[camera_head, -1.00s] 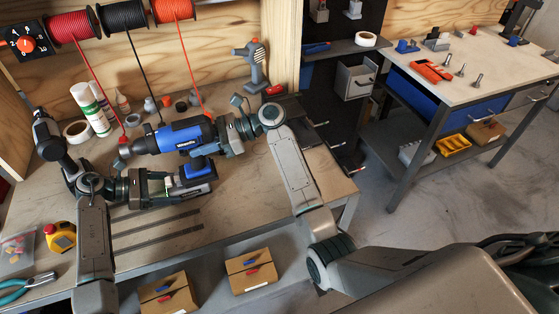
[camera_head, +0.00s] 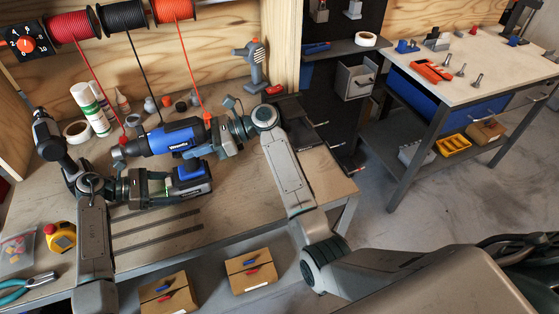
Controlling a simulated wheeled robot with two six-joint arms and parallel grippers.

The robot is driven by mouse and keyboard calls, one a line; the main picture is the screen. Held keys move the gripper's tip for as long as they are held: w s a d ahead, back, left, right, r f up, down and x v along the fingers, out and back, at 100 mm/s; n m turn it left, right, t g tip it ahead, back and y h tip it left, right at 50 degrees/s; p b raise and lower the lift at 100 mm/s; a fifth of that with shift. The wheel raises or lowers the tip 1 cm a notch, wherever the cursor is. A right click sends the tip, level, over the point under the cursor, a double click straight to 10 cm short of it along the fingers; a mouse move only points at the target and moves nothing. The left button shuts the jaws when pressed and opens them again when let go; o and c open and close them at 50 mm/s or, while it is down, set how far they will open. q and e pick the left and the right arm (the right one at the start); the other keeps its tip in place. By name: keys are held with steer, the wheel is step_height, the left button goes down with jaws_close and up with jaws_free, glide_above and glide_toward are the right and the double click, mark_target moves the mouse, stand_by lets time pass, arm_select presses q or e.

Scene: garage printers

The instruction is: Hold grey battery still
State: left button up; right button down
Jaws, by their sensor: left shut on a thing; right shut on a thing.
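The blue and black drill (camera_head: 170,139) is above the workbench, its nose pointing left. My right gripper (camera_head: 216,138) is shut on it at its right end. The grey battery (camera_head: 194,184), with a blue top, is just below the drill. My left gripper (camera_head: 165,187) is shut on the battery from the left. A narrow gap shows between drill and battery at the left; at the right they overlap in the picture, so I cannot tell whether they touch. The gripping fingers are partly hidden.
A grey and orange tool (camera_head: 252,65) stands at the back. The bench's front right is clear.

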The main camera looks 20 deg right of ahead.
steer(key=shift+a+r, duration=0.1)
steer(key=shift+a, duration=0.1)
steer(key=c, duration=1)
jaws_free()
steer(key=shift+f, duration=0.2)
steer(key=v, duration=1.2)
steer(key=shift+r, duration=0.1)
arm_select(q)
steer(key=o, duration=1.1)
steer(key=shift+r, duration=0.1)
steer(key=shift+c, duration=0.2)
